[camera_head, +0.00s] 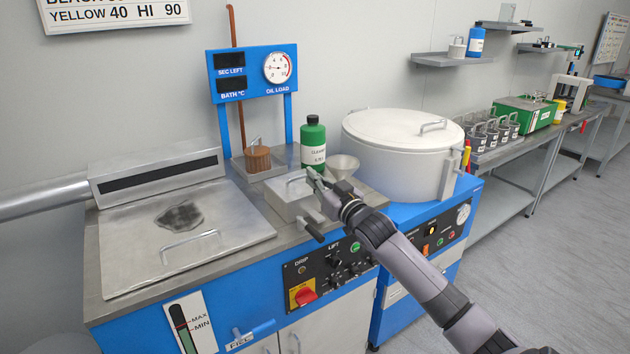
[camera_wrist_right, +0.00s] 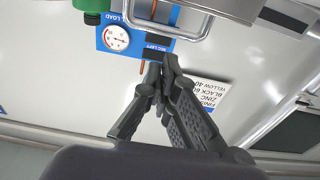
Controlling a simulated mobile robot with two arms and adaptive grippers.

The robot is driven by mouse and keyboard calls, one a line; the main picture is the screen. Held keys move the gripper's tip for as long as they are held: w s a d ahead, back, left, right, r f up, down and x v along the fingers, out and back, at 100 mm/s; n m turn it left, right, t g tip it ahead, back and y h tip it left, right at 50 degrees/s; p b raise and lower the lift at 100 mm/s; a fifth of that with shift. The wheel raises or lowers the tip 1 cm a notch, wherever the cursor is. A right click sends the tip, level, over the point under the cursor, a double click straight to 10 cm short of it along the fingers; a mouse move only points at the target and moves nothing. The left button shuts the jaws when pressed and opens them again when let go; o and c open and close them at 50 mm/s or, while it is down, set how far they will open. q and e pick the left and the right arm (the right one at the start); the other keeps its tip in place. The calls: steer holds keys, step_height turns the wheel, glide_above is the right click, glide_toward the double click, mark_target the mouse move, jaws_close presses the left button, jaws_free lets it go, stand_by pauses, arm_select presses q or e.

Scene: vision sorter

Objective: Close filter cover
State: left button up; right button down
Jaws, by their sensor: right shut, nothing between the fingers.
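The small grey metal box (camera_head: 284,207) that appears to be the filter stands on the bench behind the control panel. Its flat cover (camera_head: 284,190) lies on top and looks level; I cannot tell whether it is fully seated. A wire handle rises from the cover, and a wire handle loop (camera_wrist_right: 196,34) shows large in the right wrist view. My right gripper (camera_head: 314,176) is at the right end of the cover, close to the handle. Its fingers (camera_wrist_right: 166,62) are together and empty, just beside the loop. Contact cannot be told. My left gripper is not in view.
A green cleaner bottle (camera_head: 313,146) and a funnel (camera_head: 343,166) stand just behind the gripper. A large round lidded tank (camera_head: 397,165) is to the right. A black lever (camera_head: 313,231) juts out in front of the box. A flat tank lid (camera_head: 184,229) lies left.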

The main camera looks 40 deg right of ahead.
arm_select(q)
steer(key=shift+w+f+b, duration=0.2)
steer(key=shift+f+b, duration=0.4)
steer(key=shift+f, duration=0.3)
arm_select(e)
steer(key=s+f, duration=0.3)
steer(key=s, duration=0.5)
steer(key=shift+s+a+f, duration=0.25)
steer(key=shift+a+f, duration=0.05)
steer(key=shift+a, duration=0.15)
